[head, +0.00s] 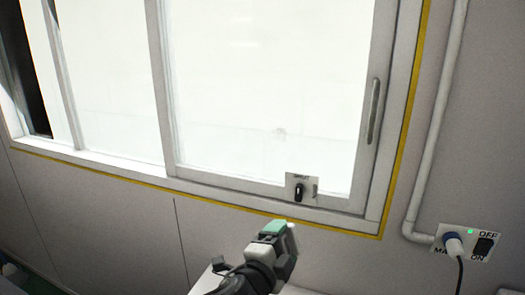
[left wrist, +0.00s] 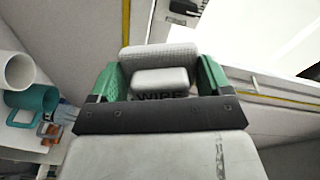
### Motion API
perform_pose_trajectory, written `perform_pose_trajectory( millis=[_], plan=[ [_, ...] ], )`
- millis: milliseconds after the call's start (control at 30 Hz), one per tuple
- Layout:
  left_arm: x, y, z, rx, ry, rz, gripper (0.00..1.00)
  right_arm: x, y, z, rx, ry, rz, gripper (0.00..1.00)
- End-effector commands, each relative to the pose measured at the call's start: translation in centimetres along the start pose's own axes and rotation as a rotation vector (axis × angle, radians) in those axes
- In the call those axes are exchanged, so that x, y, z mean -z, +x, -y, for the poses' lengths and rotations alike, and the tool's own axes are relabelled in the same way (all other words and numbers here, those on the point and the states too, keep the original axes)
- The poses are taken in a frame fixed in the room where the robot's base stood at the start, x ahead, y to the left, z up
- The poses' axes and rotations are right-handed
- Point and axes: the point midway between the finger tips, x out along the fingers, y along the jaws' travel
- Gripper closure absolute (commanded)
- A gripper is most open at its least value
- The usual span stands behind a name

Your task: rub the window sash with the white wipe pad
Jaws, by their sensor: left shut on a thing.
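The window sash (head: 230,183) is a pale grey frame around a bright pane, with a long handle (head: 374,110) on its right side. My left gripper (head: 285,234) is below the sash's lower rail in the head view, apart from it in the picture. In the left wrist view, its green fingers (left wrist: 160,82) are shut on the white wipe pad (left wrist: 160,55), a pale block with a raised grip and the word WIPE. In the head view, only a small pale edge of the pad shows past the fingers. My right gripper is not in view.
A small plate with a black knob (head: 299,192) sits on the sash's lower rail. A yellow strip (head: 401,110) borders the window. A conduit and an ON/OFF switch panel (head: 466,242) are at right. A teal mug (left wrist: 32,103) and white cup (left wrist: 17,71) stand at left.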

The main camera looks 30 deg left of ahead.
Motion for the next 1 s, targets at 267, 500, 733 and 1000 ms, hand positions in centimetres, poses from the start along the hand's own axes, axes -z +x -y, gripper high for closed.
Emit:
perform_pose_trajectory(
  millis=[267,500,733,1000],
  plan=[
    [-3.7,5.6,12.8,0.049,0.003,0.109,0.44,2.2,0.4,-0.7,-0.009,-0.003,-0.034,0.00],
    [-5.2,6.2,19.1,0.060,-0.021,0.163,0.44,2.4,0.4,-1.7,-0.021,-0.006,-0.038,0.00],
    [-5.5,7.1,20.0,0.059,-0.028,0.169,0.44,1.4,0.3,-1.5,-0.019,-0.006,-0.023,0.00],
    [-6.0,9.9,20.1,0.058,-0.028,0.168,0.44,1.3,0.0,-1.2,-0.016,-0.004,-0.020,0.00]
  ],
)
